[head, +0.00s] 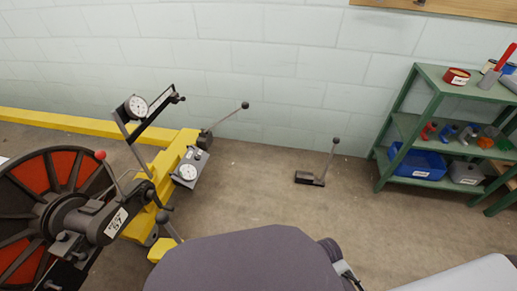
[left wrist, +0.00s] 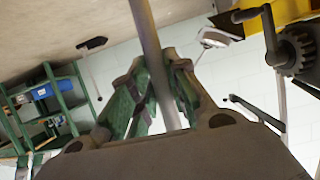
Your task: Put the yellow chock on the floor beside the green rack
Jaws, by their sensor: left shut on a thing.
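A yellow block (head: 162,249), which looks like the yellow chock, shows at the left edge of my left arm in the head view, partly hidden by it. A grey handle with a dark knob rises beside it. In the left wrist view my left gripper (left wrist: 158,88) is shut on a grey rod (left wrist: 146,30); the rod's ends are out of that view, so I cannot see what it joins. The green rack (head: 395,122) stands against the wall at the right, and also shows in the left wrist view (left wrist: 74,88). My right gripper is not in view.
A dark block with an upright handle (head: 310,179) stands on the floor left of the rack. A yellow-framed machine (head: 170,165) with dials and a red-and-black wheel (head: 28,195) fills the left. Bare floor (head: 255,190) lies between the machine and that block.

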